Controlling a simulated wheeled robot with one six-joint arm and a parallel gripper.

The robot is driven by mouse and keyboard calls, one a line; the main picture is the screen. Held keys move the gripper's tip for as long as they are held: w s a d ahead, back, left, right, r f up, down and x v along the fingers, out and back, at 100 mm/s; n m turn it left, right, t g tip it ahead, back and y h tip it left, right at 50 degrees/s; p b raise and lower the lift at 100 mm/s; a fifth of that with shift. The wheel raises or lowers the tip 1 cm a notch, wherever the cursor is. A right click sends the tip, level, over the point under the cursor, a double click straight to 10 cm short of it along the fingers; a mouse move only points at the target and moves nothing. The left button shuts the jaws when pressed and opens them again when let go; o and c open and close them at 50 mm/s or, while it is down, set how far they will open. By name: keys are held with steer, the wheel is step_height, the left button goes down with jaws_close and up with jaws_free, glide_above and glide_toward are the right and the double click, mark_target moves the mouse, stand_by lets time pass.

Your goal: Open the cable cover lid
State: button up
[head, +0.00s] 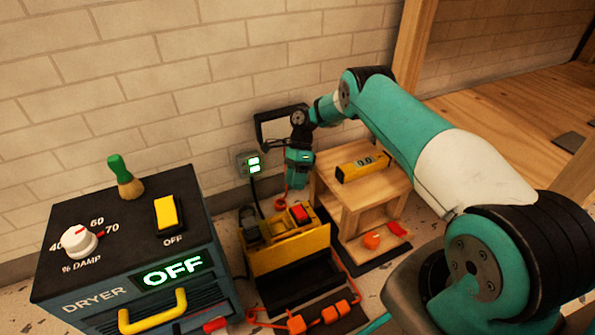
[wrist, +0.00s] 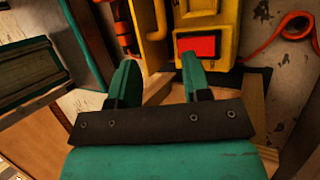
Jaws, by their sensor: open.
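I cannot pick out the cable cover lid with certainty. A yellow box (head: 290,254) with a red block (head: 300,214) and dark parts on top stands on the floor by the wall. The box (wrist: 211,16) and its red block (wrist: 197,46) also show in the wrist view, beyond the fingertips. My gripper (head: 297,182) hangs above and behind the box, near the wall socket (head: 250,163) with green lights. In the wrist view my gripper (wrist: 160,60) is open, with nothing between its fingers. No contact with the box shows.
A dryer cabinet (head: 55,270) with a knob, yellow switch and OFF display stands at the left. A wooden stand (head: 390,187) with a yellow meter (head: 362,167) is right of my gripper. Orange cable (head: 335,312) lies in front on the floor. The brick wall is close behind.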

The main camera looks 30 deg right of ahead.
steer(key=shift+v, duration=0.85)
steer(key=shift+d, duration=0.1)
